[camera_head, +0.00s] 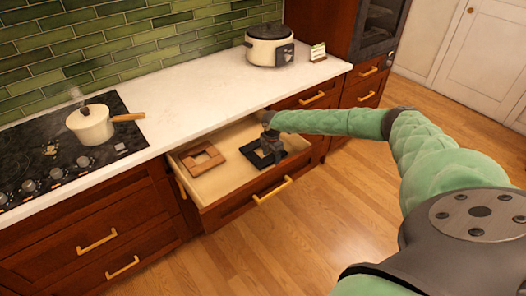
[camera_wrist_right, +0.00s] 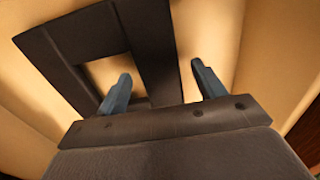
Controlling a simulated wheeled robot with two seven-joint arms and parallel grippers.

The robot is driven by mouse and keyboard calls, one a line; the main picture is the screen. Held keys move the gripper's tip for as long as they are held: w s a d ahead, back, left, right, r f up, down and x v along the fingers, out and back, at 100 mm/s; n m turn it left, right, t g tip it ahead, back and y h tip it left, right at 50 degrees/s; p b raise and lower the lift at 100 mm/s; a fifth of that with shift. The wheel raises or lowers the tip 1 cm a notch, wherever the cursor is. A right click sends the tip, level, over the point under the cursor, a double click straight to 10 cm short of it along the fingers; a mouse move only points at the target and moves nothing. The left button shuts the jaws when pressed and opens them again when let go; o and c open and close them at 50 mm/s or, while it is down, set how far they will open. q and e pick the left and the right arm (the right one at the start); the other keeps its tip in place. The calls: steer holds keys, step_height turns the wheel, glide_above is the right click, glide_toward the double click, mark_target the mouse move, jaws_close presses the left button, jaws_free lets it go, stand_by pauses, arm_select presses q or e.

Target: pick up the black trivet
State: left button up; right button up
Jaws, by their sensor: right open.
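The black trivet (camera_head: 251,157), a square frame with an open middle, lies in the right part of the open drawer (camera_head: 222,187). My right gripper (camera_head: 271,147) reaches down over it from the right and hides part of it. In the right wrist view the two blue-grey fingers (camera_wrist_right: 160,72) are apart. One bar of the black trivet (camera_wrist_right: 148,45) shows between them, with the left finger over the frame's opening and the right finger beyond its outer edge. I cannot tell whether either finger touches it. My left gripper is not in view.
A brown wooden trivet (camera_head: 188,163) lies to the left in the same drawer. The white counter (camera_head: 200,108) overhangs the drawer's back. A cooktop with a white pot (camera_head: 91,127) is at left, and a rice cooker (camera_head: 268,47) stands behind.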

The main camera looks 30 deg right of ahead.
steer(key=c, duration=1.4)
steer(key=shift+o, duration=0.2)
